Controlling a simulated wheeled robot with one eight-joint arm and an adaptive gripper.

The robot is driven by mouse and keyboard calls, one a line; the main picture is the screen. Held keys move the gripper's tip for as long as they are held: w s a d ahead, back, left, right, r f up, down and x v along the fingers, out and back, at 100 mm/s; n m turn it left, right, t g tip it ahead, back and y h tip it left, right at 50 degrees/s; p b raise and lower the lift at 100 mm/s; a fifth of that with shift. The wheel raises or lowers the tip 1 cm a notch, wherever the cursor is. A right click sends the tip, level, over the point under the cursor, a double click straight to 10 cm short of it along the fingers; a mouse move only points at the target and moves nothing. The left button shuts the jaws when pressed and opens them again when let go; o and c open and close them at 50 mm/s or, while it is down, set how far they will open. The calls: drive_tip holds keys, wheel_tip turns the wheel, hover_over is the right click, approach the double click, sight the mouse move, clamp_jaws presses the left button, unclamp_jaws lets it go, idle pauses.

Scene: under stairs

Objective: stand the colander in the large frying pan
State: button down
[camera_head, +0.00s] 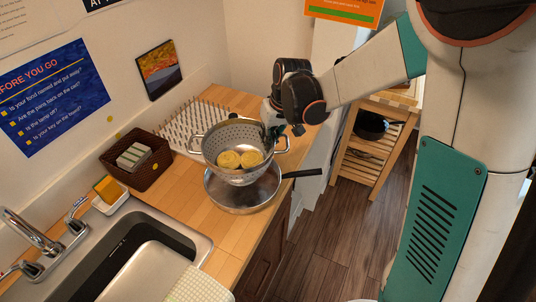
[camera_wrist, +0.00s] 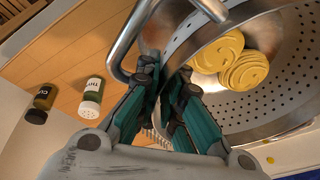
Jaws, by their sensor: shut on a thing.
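The metal colander (camera_head: 215,145) has two loop handles and holds a few yellow round pieces (camera_head: 240,159). My gripper (camera_head: 269,134) is shut on its rim at the right, beside a handle. In the wrist view, the teal fingers (camera_wrist: 168,80) pinch the edge of the colander (camera_wrist: 285,118) near that handle (camera_wrist: 124,42). The large frying pan (camera_head: 244,204) lies on the wooden counter below the colander, its dark handle pointing right. The colander hides the pan's far part. I cannot tell whether the colander's base touches the pan.
A white dish rack (camera_head: 186,128) and a brown basket (camera_head: 137,172) stand behind and left. The sink (camera_head: 150,250) is at lower left. Two spice jars, a white-capped one (camera_wrist: 91,98) and a dark one (camera_wrist: 41,104), show in the wrist view. A wooden cart (camera_head: 372,150) stands right.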

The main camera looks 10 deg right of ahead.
drive_tip(key=shift+f+b, duration=0.6)
drive_tip(key=shift+f, duration=2.5)
drive_tip(key=c, duration=2.1)
unclamp_jaws()
drive_tip(key=shift+f, duration=0.1)
drive_tip(key=o, duration=0.4)
